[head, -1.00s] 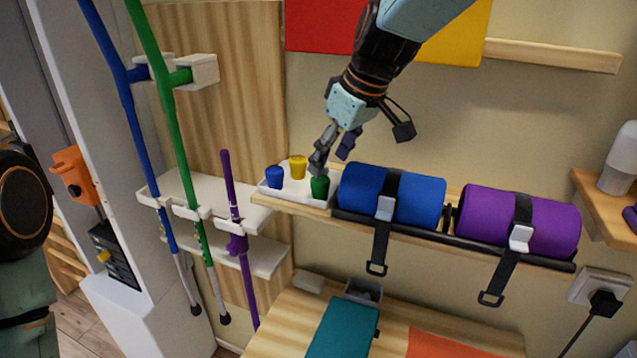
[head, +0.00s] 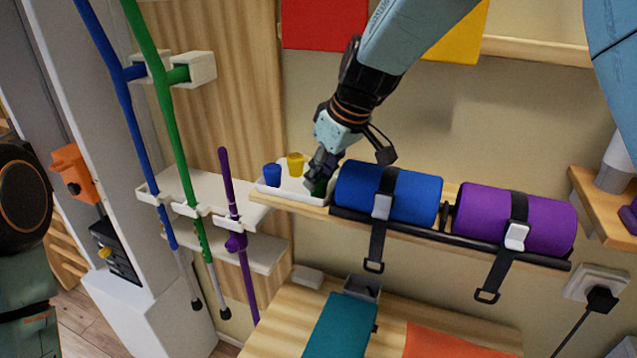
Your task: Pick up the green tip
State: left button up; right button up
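The green tip (head: 320,187) is at the right end of a small white tray (head: 291,193) on the wall shelf. It is mostly hidden by my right gripper (head: 317,180), whose fingers are down at it. I cannot tell whether the fingers are closed on it. A blue tip (head: 272,175) and a yellow tip (head: 295,164) stand in the same tray, left of the gripper. My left gripper is out of view.
A blue roll (head: 410,199) and a purple roll (head: 545,220) are strapped on the shelf, close to the gripper's right. Blue, green and purple poles (head: 229,195) stand in holders at left. A wooden top with a teal mat (head: 339,328) is below.

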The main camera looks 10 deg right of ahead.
jog(key=shift+c, duration=1.4)
jog(key=shift+s+a, duration=0.15)
jog(key=shift+a, duration=0.05)
jog(key=shift+c, duration=0.3)
notch_tip(320, 180, up, 10)
jog(key=shift+d+b, duration=0.15)
jog(key=shift+b, duration=0.2)
jog(key=o, duration=0.4)
jog(key=shift+w, duration=0.2)
jog(key=shift+s+r, duration=0.1)
jog(key=shift+s, duration=0.15)
jog(key=c, duration=0.6)
jog(key=shift+w, duration=0.1)
grip_shut()
jog(key=shift+w, duration=0.15)
